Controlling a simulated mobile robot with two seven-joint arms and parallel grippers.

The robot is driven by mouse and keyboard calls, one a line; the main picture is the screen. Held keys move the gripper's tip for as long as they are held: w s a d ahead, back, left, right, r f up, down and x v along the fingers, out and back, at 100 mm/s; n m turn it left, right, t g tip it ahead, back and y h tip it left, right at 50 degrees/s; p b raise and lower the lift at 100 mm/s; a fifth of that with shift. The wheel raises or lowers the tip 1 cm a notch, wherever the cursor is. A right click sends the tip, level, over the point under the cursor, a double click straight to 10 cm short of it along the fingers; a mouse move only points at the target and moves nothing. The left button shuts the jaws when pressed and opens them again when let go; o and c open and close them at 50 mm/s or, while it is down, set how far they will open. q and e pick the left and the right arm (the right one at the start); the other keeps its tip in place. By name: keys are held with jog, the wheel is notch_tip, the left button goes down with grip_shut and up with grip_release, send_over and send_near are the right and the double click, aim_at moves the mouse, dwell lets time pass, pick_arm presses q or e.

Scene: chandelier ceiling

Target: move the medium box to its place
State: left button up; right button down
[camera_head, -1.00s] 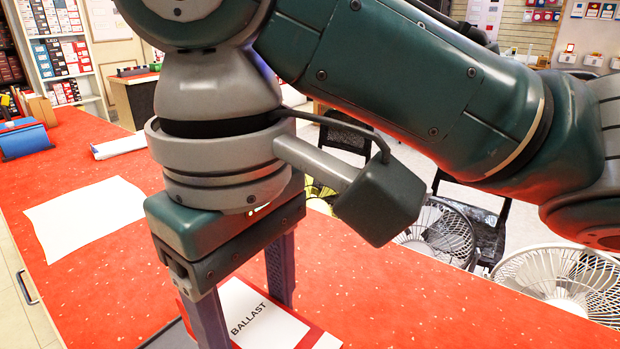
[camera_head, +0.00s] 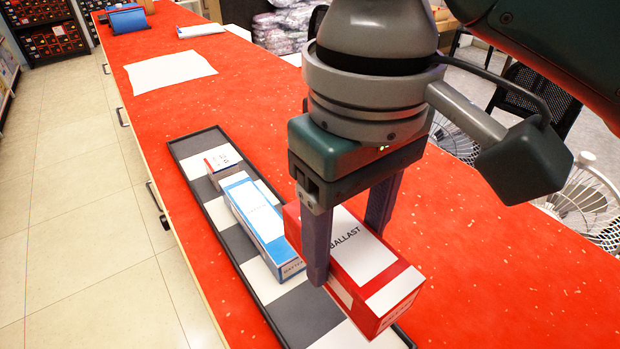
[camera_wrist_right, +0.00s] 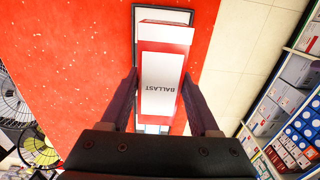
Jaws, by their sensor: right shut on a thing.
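My right gripper (camera_head: 346,245) is shut on a red and white box (camera_head: 372,265) labelled BALLAST. Its fingers stand on the box's two long sides, and the box also shows between them in the right wrist view (camera_wrist_right: 165,85). The box is over the near part of a long dark tray (camera_head: 232,238); whether it touches the tray I cannot tell. A blue and white box (camera_head: 262,218) lies in the tray, just left of the held box. A smaller white, red and grey box (camera_head: 222,160) is at the tray's far end. My left gripper is not in view.
The tray has grey and white patches and lies on a long red counter (camera_head: 480,265). A white sheet (camera_head: 168,70), a white roll (camera_head: 200,31) and a blue object (camera_head: 127,18) lie farther back. White fans (camera_head: 590,195) stand beyond the counter's right edge. The counter right of the tray is clear.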

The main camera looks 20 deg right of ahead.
notch_tip(320, 180, down, 9)
jog(key=shift+f+b, duration=0.15)
jog(key=shift+b, duration=0.75)
notch_tip(320, 180, down, 4)
jog(key=shift+f+b, duration=0.15)
jog(key=shift+b, duration=0.5)
jog(key=shift+f, duration=0.1)
jog(key=shift+f, duration=0.1)
jog(key=shift+c, duration=0.6)
grip_release()
